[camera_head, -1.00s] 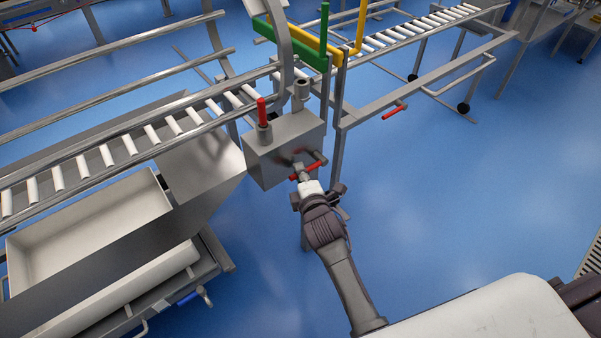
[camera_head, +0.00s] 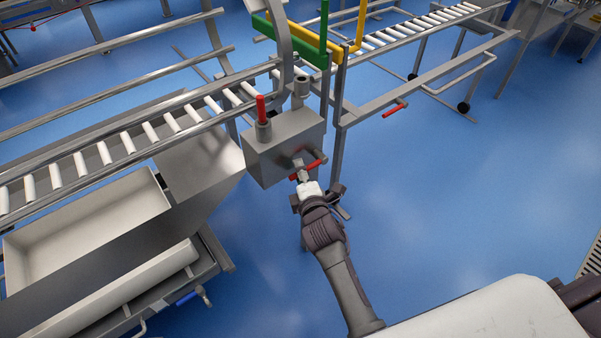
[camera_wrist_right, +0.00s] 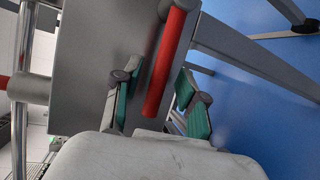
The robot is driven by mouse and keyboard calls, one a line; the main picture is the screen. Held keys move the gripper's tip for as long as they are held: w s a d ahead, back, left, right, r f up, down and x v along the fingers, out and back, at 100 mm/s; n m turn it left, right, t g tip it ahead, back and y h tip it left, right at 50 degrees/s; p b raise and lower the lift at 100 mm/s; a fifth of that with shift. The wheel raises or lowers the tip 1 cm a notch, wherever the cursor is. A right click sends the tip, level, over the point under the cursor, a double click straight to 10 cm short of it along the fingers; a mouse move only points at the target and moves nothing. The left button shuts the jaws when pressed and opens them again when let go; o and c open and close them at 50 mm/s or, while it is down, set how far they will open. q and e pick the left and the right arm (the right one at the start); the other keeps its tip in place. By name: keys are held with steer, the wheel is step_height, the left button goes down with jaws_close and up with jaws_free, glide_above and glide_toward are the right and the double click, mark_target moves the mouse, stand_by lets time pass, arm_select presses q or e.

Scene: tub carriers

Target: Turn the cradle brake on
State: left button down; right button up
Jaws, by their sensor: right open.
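A grey box (camera_head: 284,145) stands at the end of the roller conveyor, with a red-gripped lever (camera_head: 315,166) on its front face. I cannot tell from any label that this lever is the cradle brake. My right gripper (camera_head: 304,180) is at this lever. In the right wrist view my right gripper (camera_wrist_right: 159,78) is open, with green-padded fingers on either side of the red grip (camera_wrist_right: 168,65). Gaps show between the grip and the fingers. My left gripper is not in view.
A second red lever (camera_head: 261,109) stands upright on top of the box. Another red handle (camera_head: 394,111) is on the frame to the right. A pale tub (camera_head: 95,232) lies below the conveyor (camera_head: 120,150) at left. The blue floor at right is clear.

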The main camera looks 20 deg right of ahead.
steer(key=s+r, duration=0.2)
steer(key=s, duration=0.9)
steer(key=shift+s+a, duration=0.4)
steer(key=shift+a, duration=0.05)
